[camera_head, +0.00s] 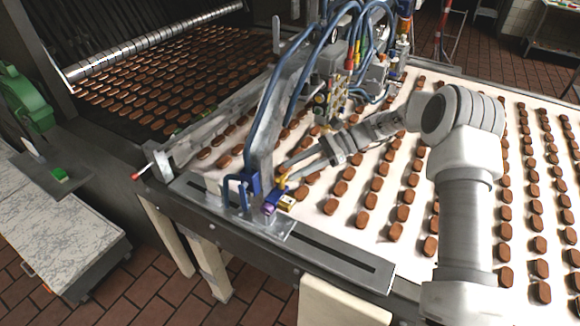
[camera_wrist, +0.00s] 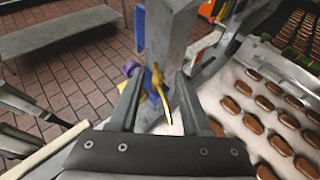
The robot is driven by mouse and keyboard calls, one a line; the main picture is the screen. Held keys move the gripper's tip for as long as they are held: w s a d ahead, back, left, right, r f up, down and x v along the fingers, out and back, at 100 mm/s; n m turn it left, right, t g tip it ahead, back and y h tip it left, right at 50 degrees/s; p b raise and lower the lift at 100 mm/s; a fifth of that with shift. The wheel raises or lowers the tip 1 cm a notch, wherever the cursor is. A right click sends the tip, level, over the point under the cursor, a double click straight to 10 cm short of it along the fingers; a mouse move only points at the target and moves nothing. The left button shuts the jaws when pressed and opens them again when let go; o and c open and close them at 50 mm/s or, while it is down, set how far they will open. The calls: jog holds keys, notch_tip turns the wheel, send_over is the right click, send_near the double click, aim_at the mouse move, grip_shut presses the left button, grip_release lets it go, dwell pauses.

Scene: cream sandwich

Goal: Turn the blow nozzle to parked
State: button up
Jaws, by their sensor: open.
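A slim, bent yellow piece (camera_wrist: 158,84), which looks like the blow nozzle, sits at a blue fitting on a grey post (camera_wrist: 170,35). In the wrist view it lies between the two fingers of my gripper (camera_wrist: 157,95), its thin end pointing down toward my palm. My fingers are spread, with a visible gap around the yellow piece. In the head view my gripper (camera_head: 287,170) reaches in from the right to the foot of the post (camera_head: 262,150). The yellow piece (camera_head: 282,182) is small there and partly hidden by my fingers.
Rows of brown sandwich biscuits (camera_head: 376,184) lie on the white belt (camera_head: 318,219) around the post. Blue hoses (camera_head: 262,105) hang above. A red-tipped lever (camera_head: 137,176) is at the left. A steel rail (camera_head: 330,255) edges the belt. A pale-topped cabinet (camera_head: 60,230) stands lower left.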

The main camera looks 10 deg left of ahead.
jog(key=shift+x, duration=0.95)
grip_shut()
